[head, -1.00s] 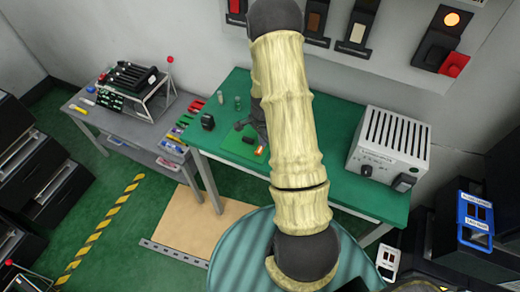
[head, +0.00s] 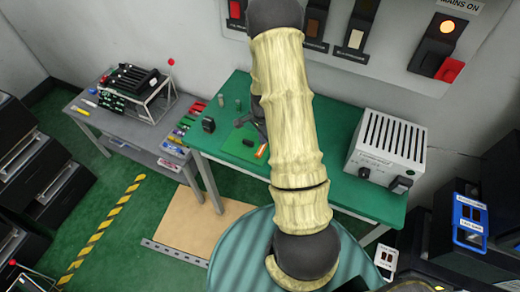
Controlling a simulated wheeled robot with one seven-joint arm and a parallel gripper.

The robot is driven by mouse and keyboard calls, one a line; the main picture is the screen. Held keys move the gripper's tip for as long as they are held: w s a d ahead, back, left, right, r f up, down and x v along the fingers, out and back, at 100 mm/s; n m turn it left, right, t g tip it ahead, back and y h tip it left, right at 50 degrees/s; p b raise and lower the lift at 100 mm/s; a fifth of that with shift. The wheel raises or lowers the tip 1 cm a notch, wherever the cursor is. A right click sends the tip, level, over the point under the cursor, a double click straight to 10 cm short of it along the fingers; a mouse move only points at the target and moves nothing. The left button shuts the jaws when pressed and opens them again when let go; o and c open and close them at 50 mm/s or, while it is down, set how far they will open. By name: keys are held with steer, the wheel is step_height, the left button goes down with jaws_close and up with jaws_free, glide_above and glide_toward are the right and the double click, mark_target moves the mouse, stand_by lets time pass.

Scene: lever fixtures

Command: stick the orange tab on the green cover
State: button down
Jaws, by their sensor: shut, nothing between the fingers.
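A small orange tab (head: 261,151) is on the green bench, just left of my arm. A flat, brighter green piece (head: 234,146), which looks like the green cover, lies beside it with a small dark block on top. The tab is at this piece's right edge; I cannot tell whether it is stuck on it, lying on it or only beside it. My gripper (head: 258,115) is a dark shape just above and behind the tab, partly hidden by my arm. It is shut and empty, apart from the tab in the picture.
A grey vented box (head: 386,150) stands on the right of the bench (head: 222,115). A small black block (head: 208,125) and small cylinders stand at its left. A grey side table (head: 122,124) holds a rack and coloured parts. Wall switches hang behind.

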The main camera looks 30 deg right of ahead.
mark_target(262, 148)
step_height(262, 148, up, 4)
steer(key=shift+f+p, duration=0.1)
steer(key=shift+p, duration=1.1)
steer(key=s+a+r+n+t, duration=0.1)
steer(key=s+a+r+n, duration=0.5)
steer(key=r+n, duration=0.2)
steer(key=s+a+r+n+t, duration=0.1)
steer(key=s+a+r+n, duration=0.5)
steer(key=r, duration=0.6)
steer(key=shift+s+a+n+t, duration=0.3)
steer(key=shift+a+n, duration=0.5)
steer(key=shift+n, duration=0.4)
steer(key=shift+w+r, duration=0.1)
steer(key=shift+w, duration=0.1)
